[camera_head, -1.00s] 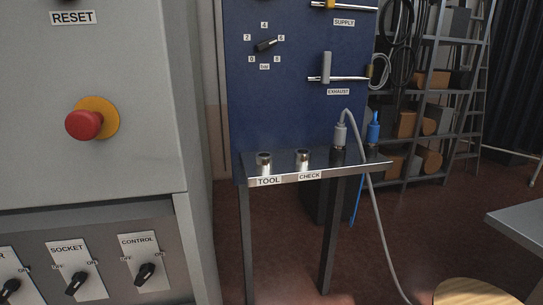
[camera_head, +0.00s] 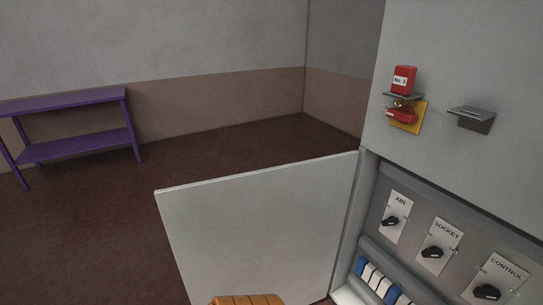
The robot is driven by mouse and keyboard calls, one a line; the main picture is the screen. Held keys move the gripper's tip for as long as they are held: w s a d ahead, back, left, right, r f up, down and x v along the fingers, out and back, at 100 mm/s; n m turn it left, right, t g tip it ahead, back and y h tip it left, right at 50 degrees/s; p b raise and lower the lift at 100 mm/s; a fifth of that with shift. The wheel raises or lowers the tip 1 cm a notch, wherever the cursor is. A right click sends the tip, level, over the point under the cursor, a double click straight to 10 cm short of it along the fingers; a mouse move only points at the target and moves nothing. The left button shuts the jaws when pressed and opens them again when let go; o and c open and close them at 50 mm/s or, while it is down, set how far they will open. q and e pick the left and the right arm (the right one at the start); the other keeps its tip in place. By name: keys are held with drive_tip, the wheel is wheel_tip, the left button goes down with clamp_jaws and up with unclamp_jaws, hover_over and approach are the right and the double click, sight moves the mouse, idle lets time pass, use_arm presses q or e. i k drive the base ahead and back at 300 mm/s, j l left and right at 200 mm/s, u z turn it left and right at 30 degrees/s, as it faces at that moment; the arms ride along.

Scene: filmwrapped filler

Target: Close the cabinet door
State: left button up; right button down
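The cabinet door (camera_head: 260,225) is a flat pale grey panel. It stands wide open, swung out to the left of the grey cabinet (camera_head: 460,160) and joined near the cabinet's left edge. The opening beside it shows a panel with an AIR switch (camera_head: 391,221), a SOCKET switch (camera_head: 433,252) and a CONTROL switch (camera_head: 488,291). Below them is a row of blue and white parts (camera_head: 374,278). The door's lower edge is partly cut off by the frame. Neither of my grippers can be made out in this view.
An orange ribbed shape (camera_head: 247,299) shows at the bottom edge, in front of the door; I cannot tell what it is. A red lock (camera_head: 403,80) and a small grey shelf (camera_head: 472,118) are on the cabinet's upper front. A purple table (camera_head: 75,100) stands far left. Floor between is clear.

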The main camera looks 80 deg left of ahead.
sight(277, 230)
drive_tip(key=k+j+z, duration=0.15)
drive_tip(key=k+j, duration=0.65)
drive_tip(key=k+j+z, duration=0.1)
drive_tip(key=k+j, duration=0.6)
drive_tip(key=k, duration=0.2)
drive_tip(key=j+z, duration=0.1)
drive_tip(key=j, duration=1.05)
drive_tip(key=j+z, duration=0.1)
drive_tip(key=j, duration=1.05)
drive_tip(key=k, duration=0.05)
